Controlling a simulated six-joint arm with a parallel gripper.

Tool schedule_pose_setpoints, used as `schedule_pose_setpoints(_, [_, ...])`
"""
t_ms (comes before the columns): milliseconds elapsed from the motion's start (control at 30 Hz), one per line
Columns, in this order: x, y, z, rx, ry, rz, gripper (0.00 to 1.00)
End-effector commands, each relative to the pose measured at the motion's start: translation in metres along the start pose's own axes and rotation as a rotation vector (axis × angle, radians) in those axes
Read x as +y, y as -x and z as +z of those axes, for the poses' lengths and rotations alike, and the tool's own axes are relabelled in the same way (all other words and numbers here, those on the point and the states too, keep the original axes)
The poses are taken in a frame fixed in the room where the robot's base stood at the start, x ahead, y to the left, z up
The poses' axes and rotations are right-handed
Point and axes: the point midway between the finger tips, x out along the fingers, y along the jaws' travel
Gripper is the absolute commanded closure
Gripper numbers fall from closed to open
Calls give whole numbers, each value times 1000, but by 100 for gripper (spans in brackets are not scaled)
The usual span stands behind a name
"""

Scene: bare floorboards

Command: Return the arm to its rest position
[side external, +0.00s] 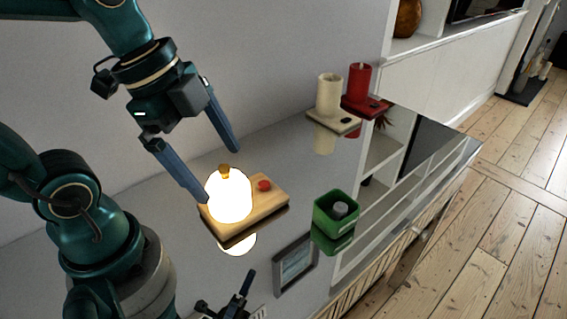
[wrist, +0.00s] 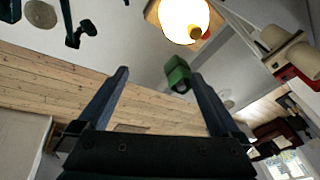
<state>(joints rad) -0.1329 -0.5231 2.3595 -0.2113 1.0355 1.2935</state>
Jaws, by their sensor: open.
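My gripper (side external: 222,176) is open and empty, with its two blue fingers spread apart. In the side view it hangs above and behind a glowing white lamp (side external: 229,197), and one fingertip overlaps the lamp's left edge in the picture; I cannot tell whether they touch. The lamp stands on a wooden base (side external: 268,207) with a red button (side external: 264,185). The wrist view shows both fingers (wrist: 163,80) with nothing between their tips, and the lamp (wrist: 184,18) at the top.
A green box (side external: 336,214) with a grey item inside stands right of the lamp. A cream candle (side external: 328,95) and a red candle (side external: 359,78) stand on small bases farther back. A framed picture (side external: 294,264) is near the front. The surface looks reflective.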

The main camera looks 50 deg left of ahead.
Motion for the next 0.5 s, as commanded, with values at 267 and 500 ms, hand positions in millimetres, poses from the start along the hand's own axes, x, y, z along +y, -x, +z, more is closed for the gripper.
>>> schedule_pose_setpoints(267, [9,5,10,41,512,-171,0])
schedule_pose_setpoints(500, [4,1,20,79,916,-227,0])
